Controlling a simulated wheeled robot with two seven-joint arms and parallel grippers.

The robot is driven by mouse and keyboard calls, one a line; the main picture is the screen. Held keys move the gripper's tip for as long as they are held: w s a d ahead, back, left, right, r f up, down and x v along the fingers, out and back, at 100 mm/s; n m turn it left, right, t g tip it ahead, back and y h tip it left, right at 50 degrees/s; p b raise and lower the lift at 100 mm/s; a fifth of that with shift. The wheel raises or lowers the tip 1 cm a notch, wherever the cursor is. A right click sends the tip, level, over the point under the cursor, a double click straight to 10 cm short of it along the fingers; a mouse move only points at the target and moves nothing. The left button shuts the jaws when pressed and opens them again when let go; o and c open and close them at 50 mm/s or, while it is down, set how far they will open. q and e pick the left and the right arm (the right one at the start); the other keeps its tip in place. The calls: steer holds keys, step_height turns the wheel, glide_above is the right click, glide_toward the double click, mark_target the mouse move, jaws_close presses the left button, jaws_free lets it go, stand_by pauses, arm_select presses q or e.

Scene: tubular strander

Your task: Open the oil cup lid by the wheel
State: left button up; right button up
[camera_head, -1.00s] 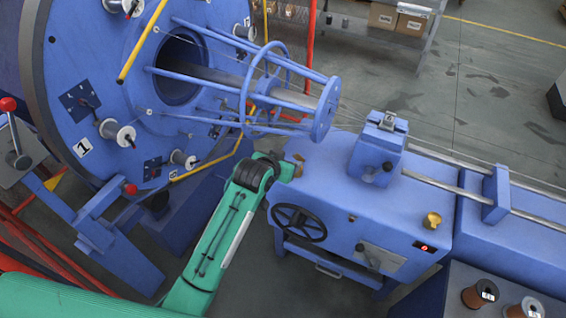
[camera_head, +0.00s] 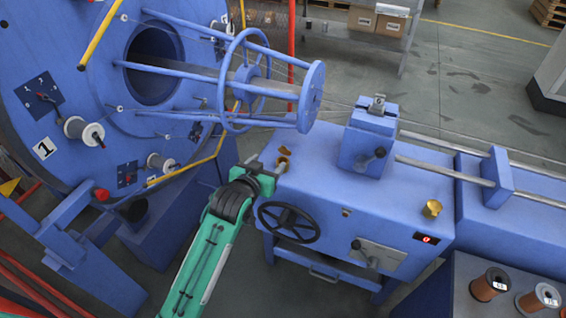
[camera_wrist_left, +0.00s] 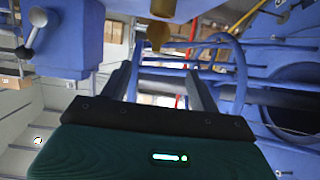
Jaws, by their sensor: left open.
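The brass oil cup (camera_head: 282,161) stands at the left end of the blue machine bed, just behind the black handwheel (camera_head: 289,222). I cannot tell for sure how its lid sits. My left gripper (camera_head: 260,164) is at the bed's left edge, just left of this cup, with dark fingers pointing up toward it. In the left wrist view the open fingers (camera_wrist_left: 162,72) stand apart with nothing between them. A brass part of the cup (camera_wrist_left: 157,34) shows beyond the tips, near the top of that view. My right gripper is not in view.
A blue block with a lever (camera_head: 368,140) rises from the bed. The blue tubular cage (camera_head: 240,80) extends above and behind the gripper.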

mark_target(284, 149)
arm_select(q)
step_height(284, 149, down, 4)
steer(key=s+t+h+b, duration=0.1)
steer(key=s+t+b, duration=0.15)
steer(key=b, duration=0.45)
steer(key=shift+t, duration=0.45)
steer(key=x, duration=1.4)
steer(key=shift+w, duration=0.1)
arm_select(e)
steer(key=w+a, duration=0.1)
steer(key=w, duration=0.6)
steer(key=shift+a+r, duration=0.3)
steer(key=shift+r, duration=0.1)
arm_select(q)
steer(key=c, duration=1)
